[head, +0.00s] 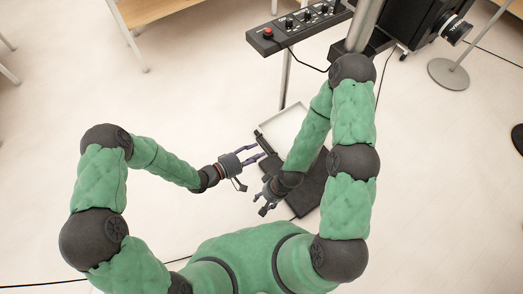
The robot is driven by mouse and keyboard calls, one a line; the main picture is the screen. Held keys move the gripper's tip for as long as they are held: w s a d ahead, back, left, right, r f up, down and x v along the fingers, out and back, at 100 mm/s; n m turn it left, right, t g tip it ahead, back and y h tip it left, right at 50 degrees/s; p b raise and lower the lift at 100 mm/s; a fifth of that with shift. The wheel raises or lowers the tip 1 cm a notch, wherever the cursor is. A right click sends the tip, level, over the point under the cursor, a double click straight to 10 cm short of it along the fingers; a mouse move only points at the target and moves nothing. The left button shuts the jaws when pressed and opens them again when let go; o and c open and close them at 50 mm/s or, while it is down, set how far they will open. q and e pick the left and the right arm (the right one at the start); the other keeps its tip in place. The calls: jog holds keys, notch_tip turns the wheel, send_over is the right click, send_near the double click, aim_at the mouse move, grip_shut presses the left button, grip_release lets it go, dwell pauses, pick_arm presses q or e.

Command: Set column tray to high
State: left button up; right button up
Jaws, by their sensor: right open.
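The column tray (286,124), a pale tray with a dark edge, sits low beside the column at the centre, partly hidden behind my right arm. My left gripper (263,151) points right, with its fingertips close to the tray's dark left edge. Its two fingers look slightly apart, but I cannot tell whether they touch the tray or hold anything. My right gripper (265,206) is open and empty, lower in the picture, in front of a dark flat base (306,192).
A control box (297,24) with a red button and several knobs is at the top. Beside it is a black box-like device (412,22) on a grey post. A round-based stand (450,73) is at right. Wooden tables (150,10) stand at upper left. The left floor is mostly clear.

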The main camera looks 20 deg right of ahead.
aim_at(264, 149)
pick_arm(q)
jog(key=shift+b+x, duration=0.3)
jog(key=shift+x, duration=1.45)
grip_shut()
